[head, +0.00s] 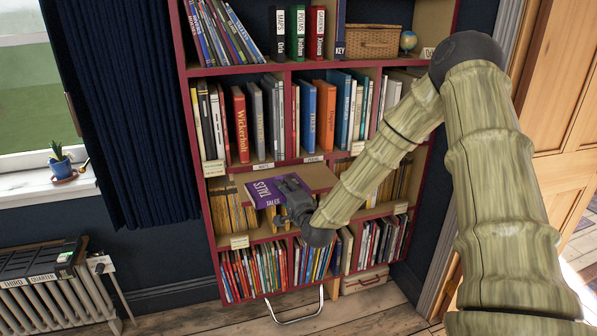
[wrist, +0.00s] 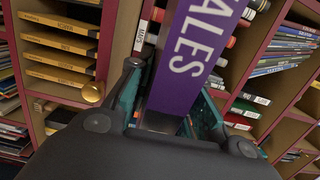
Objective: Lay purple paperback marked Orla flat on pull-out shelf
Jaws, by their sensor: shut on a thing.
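The purple paperback (head: 260,193) is in my gripper (head: 291,202), with white lettering that reads like TALES; I cannot read Orla on it. In the wrist view its purple spine (wrist: 197,45) shows the letters ALES and runs up between the teal-padded fingers of my gripper (wrist: 168,108), which is shut on it. The pull-out shelf (head: 315,177) is a tan board sticking out at mid-height of the bookcase. The book is in front of or over its left part; I cannot tell whether they touch.
Rows of packed books (head: 315,115) stand above the board, and thin books (head: 255,268) fill the shelf below. Yellow volumes (head: 230,208) stand at the left. A brass knob (wrist: 92,92) shows in the wrist view. The board's right part looks bare.

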